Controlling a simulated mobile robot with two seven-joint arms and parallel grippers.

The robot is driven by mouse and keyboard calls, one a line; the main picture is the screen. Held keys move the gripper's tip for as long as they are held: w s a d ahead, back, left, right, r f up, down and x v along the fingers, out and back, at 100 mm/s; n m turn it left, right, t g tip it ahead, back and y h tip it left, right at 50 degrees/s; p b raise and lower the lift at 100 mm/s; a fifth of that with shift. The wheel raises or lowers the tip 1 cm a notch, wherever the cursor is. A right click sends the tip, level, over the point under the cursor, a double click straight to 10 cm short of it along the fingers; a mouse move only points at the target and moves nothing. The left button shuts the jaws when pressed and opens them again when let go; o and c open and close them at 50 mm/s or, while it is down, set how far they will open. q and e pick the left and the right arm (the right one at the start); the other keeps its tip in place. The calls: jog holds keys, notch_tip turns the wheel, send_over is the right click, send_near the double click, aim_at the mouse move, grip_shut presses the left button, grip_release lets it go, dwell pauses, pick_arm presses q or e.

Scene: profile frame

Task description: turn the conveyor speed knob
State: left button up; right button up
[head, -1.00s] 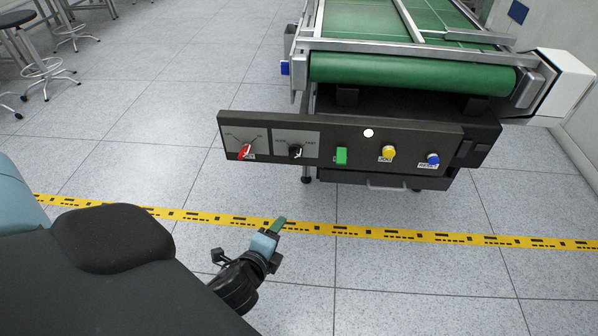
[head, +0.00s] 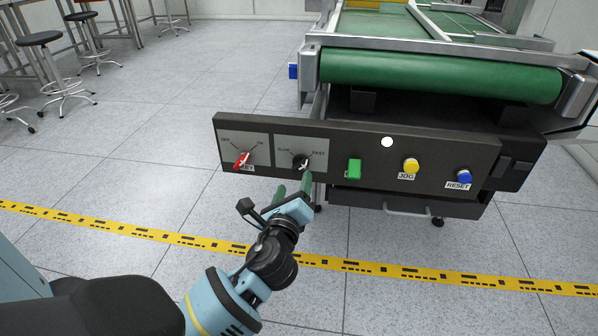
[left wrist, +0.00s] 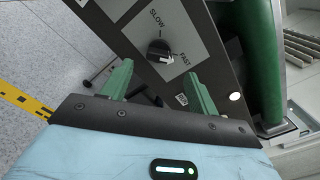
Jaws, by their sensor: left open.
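The speed knob (head: 301,162) is a black dial with a pale pointer on a grey plate marked SLOW and FAST, on the dark control panel (head: 345,143). It also shows in the left wrist view (left wrist: 160,51), with the pointer turned toward the FAST side. My left gripper (head: 292,190) is open and empty, just below and in front of the knob, its green fingers pointing up at it. In the left wrist view the fingers (left wrist: 157,88) are apart and the knob lies beyond their tips, untouched. My right gripper is not in view.
Left of the knob is a red switch (head: 241,160) marked OFF and ON. To the right are a green button (head: 354,169), a yellow JOG button (head: 411,166) and a blue RESET button (head: 464,177). The conveyor (head: 440,75) stands behind. Floor in front is clear.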

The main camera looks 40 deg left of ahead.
aim_at(298, 170)
pick_arm(q)
jog(key=b+x, duration=0.1)
jog(key=x, duration=0.4)
jog(key=shift+f, duration=0.15)
jog(key=shift+b+x, duration=0.4)
jog(key=shift+x, duration=0.5)
jog(key=shift+c, duration=1)
jog(key=c, duration=0.8)
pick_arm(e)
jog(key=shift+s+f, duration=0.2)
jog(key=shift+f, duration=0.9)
